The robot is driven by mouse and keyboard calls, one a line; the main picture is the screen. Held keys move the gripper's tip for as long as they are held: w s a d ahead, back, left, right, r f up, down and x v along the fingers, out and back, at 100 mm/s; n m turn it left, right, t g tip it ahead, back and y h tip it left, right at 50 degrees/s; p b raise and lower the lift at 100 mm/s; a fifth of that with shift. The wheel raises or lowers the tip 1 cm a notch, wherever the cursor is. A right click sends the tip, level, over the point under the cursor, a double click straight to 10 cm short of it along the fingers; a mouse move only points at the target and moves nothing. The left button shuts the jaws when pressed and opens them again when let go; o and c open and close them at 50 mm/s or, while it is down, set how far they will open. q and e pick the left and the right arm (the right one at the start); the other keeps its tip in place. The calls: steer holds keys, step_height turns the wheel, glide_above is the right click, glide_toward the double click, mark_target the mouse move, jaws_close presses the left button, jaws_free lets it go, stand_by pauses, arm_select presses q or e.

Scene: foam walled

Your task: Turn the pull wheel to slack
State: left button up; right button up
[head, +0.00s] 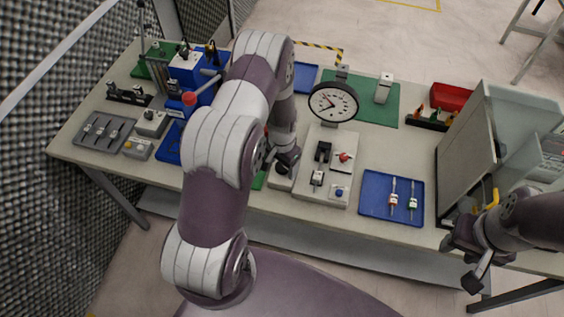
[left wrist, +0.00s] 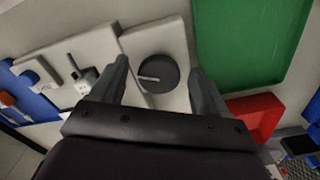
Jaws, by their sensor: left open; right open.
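The pull wheel (left wrist: 158,73) looks like a dark grey round disc with a pale line, on a white panel (left wrist: 140,42). In the left wrist view it lies beyond and between the open fingers of my left gripper (left wrist: 162,85), with no clear contact. In the head view my left gripper (head: 284,166) hangs over the front part of the table at a small white box (head: 278,183), and the arm and gripper hide most of the wheel. My right gripper (head: 476,277) is open and empty at the table's front right edge.
A round dial gauge (head: 333,102) stands behind a white switch panel (head: 322,190). A blue tray (head: 372,207) with two small tools lies to the right. A grey cabinet (head: 467,150) stands at the right. Blue equipment (head: 188,75) and a grey slider panel (head: 98,132) are at the left.

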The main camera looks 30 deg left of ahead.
arm_select(q)
steer(key=shift+w+d+f, duration=0.1)
steer(key=shift+w, duration=0.1)
steer(key=c, duration=0.3)
steer(key=shift+w, duration=0.1)
steer(key=c, duration=0.7)
steer(key=shift+c, duration=0.2)
arm_select(e)
steer(key=shift+w+f, duration=0.1)
steer(key=shift+w, duration=0.25)
